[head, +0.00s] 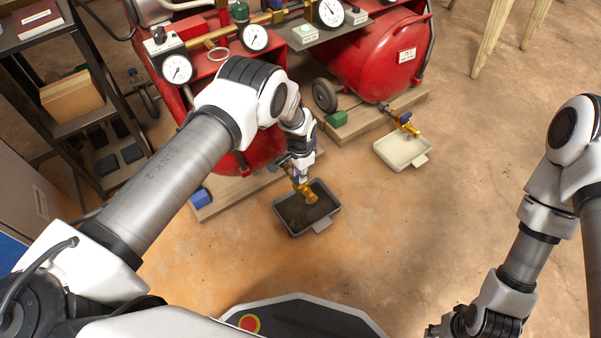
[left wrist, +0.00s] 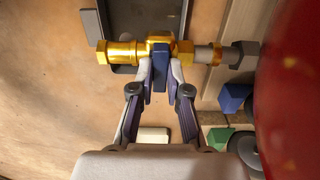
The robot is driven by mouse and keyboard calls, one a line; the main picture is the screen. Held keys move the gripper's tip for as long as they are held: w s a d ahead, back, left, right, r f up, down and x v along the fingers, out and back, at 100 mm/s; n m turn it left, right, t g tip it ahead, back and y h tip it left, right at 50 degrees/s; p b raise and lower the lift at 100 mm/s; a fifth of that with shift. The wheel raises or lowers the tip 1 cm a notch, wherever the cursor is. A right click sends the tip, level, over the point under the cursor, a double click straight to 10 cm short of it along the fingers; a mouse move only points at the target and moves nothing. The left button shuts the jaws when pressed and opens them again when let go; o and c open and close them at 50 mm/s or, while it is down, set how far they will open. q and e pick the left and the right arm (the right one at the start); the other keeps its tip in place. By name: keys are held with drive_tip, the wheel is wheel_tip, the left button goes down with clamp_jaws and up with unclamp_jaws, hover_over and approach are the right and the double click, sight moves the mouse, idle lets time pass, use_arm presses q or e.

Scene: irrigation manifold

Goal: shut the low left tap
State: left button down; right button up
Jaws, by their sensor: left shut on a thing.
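The low left tap (head: 309,195) is brass and sits low by the left red tank, its outlet over a dark grey tray (head: 291,231). In the left wrist view the brass body (left wrist: 124,53) runs left to right, with a blue handle (left wrist: 160,66) at its middle. My left gripper (head: 299,172) comes down on the tap from above. Its fingers (left wrist: 160,76) are closed on both sides of the blue handle, which looks crosswise to the pipe from here. The fingers hide part of the handle.
A second low brass tap (head: 408,126) stands over a cream tray (head: 400,153) to the right. Red tanks (head: 375,55) and gauges (head: 255,37) stand behind. A blue block (head: 201,197) lies on the wooden base at left. A shelf (head: 85,118) stands far left. The front floor is clear.

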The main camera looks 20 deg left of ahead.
use_arm(q)
drive_tip(key=shift+s+f, duration=0.1)
drive_tip(key=c, duration=1.1)
unclamp_jaws()
drive_tip(key=shift+c, duration=0.2)
wheel_tip(320, 180, up, 12)
